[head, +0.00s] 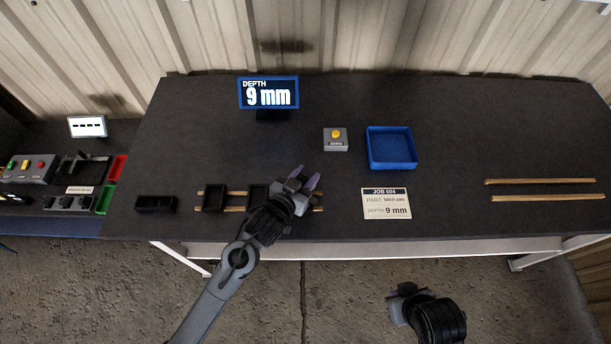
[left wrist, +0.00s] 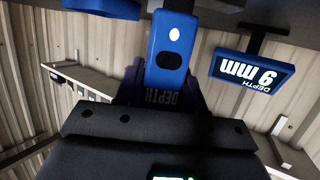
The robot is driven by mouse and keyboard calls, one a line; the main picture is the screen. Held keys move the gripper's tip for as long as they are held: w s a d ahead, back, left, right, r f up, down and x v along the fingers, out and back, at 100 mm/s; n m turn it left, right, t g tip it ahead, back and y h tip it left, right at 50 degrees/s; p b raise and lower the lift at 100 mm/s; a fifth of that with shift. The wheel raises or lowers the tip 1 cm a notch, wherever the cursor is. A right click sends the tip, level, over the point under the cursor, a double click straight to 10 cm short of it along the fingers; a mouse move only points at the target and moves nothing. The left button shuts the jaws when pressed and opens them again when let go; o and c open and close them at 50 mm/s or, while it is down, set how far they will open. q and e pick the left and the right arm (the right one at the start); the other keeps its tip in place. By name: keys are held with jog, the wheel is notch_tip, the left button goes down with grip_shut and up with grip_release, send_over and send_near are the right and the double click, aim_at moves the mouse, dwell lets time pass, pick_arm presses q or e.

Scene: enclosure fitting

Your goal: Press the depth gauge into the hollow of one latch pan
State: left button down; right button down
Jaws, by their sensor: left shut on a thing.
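My left gripper (head: 309,180) is over the front middle of the bench, beside the row of black latch pans. In the left wrist view its fingers are shut on the blue depth gauge (left wrist: 170,50), marked DEPTH. The gauge cannot be made out in the head view. One latch pan (head: 214,198) and another (head: 257,193) sit across two wooden strips, open side up; the arm partly covers the second. A third black pan (head: 155,204) lies at the left, off the strips. My right arm's end (head: 405,302) is low in front of the bench; its fingers cannot be made out.
A display (head: 268,94) reads DEPTH 9 mm. A grey box with a yellow button (head: 335,140), an empty blue tray (head: 391,148) and a job card (head: 387,204) reading 9 mm are right of the gripper. Two bare strips (head: 545,182) lie far right.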

pick_arm(q)
jog(key=shift+f+p, duration=0.3)
jog(key=shift+f, duration=0.1)
dwell(1.1)
notch_tip(320, 180, up, 8)
jog(key=p, duration=0.7)
jog(key=shift+f, duration=0.2)
jog(key=shift+a, duration=0.1)
dwell(1.4)
